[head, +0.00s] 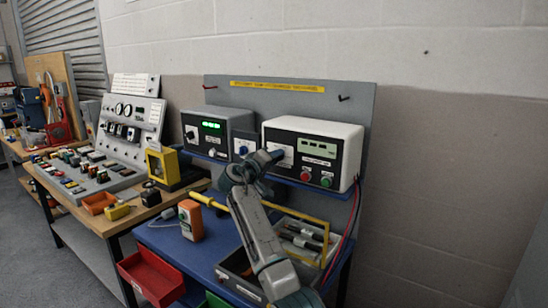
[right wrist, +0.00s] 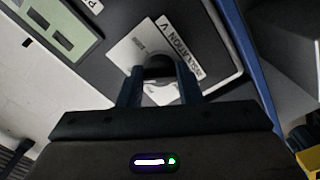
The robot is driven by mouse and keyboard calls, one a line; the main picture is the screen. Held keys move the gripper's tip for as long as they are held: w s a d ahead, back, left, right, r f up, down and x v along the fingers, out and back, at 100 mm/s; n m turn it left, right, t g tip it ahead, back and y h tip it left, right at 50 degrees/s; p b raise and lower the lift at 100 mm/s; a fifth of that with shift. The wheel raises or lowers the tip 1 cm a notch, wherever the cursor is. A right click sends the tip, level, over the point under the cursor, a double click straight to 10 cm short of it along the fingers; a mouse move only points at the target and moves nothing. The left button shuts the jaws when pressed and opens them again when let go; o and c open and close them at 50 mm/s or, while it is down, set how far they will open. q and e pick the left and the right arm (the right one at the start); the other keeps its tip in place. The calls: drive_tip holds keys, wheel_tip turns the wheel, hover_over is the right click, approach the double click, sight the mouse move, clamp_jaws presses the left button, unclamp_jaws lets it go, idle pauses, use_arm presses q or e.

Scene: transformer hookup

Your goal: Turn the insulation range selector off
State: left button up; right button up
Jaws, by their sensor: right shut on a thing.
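The insulation tester (head: 313,150) is a white-cased box with a dark front on the blue shelf, with a green display at its upper right. Its range selector is a dark knob (right wrist: 158,68) on a white plate (right wrist: 135,45) labelled "INSULATION V". My right gripper (head: 274,156) reaches the left part of the tester's front. In the right wrist view my right gripper (right wrist: 158,78) is shut on the selector knob, with one finger on each side. The fingers hide much of the knob, so its setting cannot be read. My left gripper is not in view.
A red button (head: 304,176) and a green button (head: 326,182) are low on the tester's front. A second meter (head: 217,130) with a lit green display stands to the left. An orange handheld device (head: 191,220) and a red bin (head: 150,278) are on the lower left.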

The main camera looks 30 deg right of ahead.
drive_tip(key=shift+n+p, duration=9.2)
drive_tip(key=shift+n, duration=3)
drive_tip(key=o, duration=1)
drive_tip(key=shift+c, duration=0.2)
